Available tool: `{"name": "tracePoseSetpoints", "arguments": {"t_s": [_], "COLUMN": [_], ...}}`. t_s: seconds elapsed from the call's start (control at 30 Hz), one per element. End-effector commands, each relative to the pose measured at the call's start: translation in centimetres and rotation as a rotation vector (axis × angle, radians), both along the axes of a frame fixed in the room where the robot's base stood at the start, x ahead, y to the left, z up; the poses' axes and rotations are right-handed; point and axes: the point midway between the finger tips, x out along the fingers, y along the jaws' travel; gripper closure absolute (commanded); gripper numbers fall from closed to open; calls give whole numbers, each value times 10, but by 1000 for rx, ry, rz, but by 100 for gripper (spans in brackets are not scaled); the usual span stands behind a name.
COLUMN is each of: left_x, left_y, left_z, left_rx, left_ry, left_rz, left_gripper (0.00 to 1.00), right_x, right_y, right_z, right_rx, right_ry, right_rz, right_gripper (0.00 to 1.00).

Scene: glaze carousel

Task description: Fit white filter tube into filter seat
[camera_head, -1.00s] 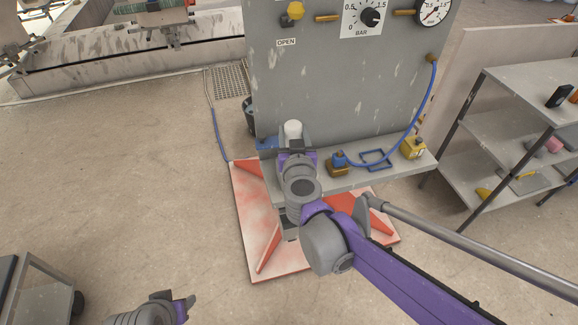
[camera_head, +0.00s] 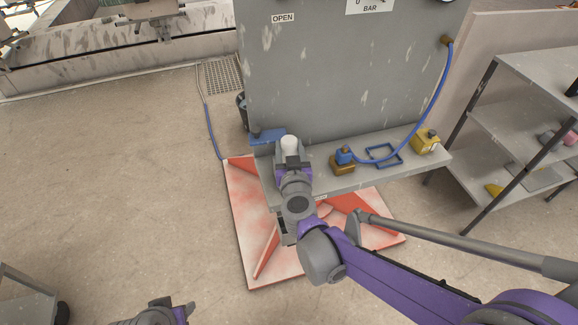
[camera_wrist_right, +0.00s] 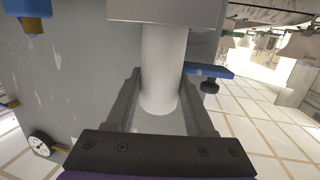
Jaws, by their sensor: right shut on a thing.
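The white filter tube (camera_head: 289,145) shows as a pale rounded top at the left end of the grey ledge, in front of the panel. My right gripper (camera_head: 291,162) is shut on it. In the right wrist view the tube (camera_wrist_right: 161,75) lies between the two fingers (camera_wrist_right: 160,98). Its far end meets or passes behind a grey block (camera_wrist_right: 165,10); I cannot tell whether it touches, and I cannot identify the filter seat for certain. My left gripper (camera_head: 178,310) is partly cut off at the bottom edge, away from the ledge; its opening is unclear.
A blue part (camera_head: 267,135) is close beside the tube. On the ledge (camera_head: 330,182) are a brass fitting with a blue top (camera_head: 343,160), a blue frame (camera_head: 383,155) and a yellow block (camera_head: 425,141). A blue hose (camera_head: 440,100) hangs at right. Shelving (camera_head: 515,130) stands further right.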

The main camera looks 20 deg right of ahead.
Motion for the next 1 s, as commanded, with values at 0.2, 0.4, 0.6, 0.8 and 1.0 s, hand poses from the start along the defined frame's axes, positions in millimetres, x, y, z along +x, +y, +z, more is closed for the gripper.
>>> {"name": "tracePoseSetpoints", "arguments": {"t_s": [0.2,0.4,0.6,0.8,1.0], "left_x": [0,0,0,0,0], "left_y": [0,0,0,0,0], "left_z": [-12,-31,-29,-34,-41], "left_rx": [0,0,0,0,0], "left_ry": [4,10,10,11,14], "left_rz": [0,0,0,0,0], "left_gripper": [50,50,50,50,50], "right_x": [0,0,0,0,-1], "right_y": [0,0,0,0,0], "right_z": [-17,-46,-44,-49,-56], "right_rx": [1,0,0,1,3], "right_ry": [0,1,-1,0,1], "right_rz": [0,-1,-1,-1,0], "right_gripper": [100,100,100,100,100]}}
